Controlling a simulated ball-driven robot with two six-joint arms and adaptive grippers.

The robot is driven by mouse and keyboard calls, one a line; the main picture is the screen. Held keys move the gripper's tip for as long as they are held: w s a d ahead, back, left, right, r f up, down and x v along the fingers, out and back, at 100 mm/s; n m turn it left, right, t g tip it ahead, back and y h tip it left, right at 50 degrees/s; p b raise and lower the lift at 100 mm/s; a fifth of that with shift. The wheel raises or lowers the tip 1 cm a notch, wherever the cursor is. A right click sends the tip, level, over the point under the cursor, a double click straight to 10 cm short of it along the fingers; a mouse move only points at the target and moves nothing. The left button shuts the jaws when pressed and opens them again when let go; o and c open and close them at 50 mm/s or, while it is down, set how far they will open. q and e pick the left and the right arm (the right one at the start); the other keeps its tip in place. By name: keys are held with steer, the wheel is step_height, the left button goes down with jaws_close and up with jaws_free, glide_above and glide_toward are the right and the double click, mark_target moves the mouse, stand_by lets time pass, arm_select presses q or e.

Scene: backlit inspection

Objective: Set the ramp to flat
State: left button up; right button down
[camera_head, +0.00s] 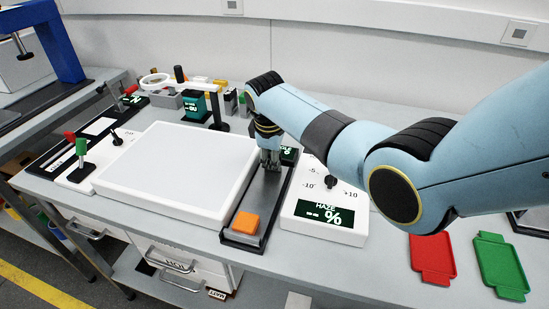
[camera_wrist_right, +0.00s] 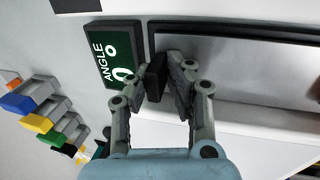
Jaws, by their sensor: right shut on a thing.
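The ramp (camera_head: 266,193) is a long dark track on the bench, right of the white light panel. It looks level, though its tilt is hard to judge from here. An orange block (camera_head: 245,223) sits at its near end. My right gripper (camera_head: 269,161) is over the far end of the track. In the wrist view my right gripper (camera_wrist_right: 165,80) is shut on a small black handle (camera_wrist_right: 155,77) beside the ramp's plate (camera_wrist_right: 240,65). The green angle display (camera_wrist_right: 113,55) shows a round digit, partly hidden by a finger. My left gripper is not in view.
The white light panel (camera_head: 180,165) fills the bench left of the ramp. A haze meter (camera_head: 325,208) with a knob stands close on the right. Red (camera_head: 432,258) and green (camera_head: 500,262) trays lie farther right. A ring magnifier (camera_head: 158,82) and several coloured blocks are behind.

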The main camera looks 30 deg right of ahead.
steer(key=c, duration=1.6)
jaws_free()
steer(key=shift+d, duration=0.25)
steer(key=shift+c, duration=0.2)
steer(key=o, duration=0.3)
steer(key=shift+w+f, duration=0.1)
steer(key=shift+w, duration=0.05)
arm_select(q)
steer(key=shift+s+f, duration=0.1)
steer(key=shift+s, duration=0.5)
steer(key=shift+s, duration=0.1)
arm_select(e)
steer(key=v, duration=1.2)
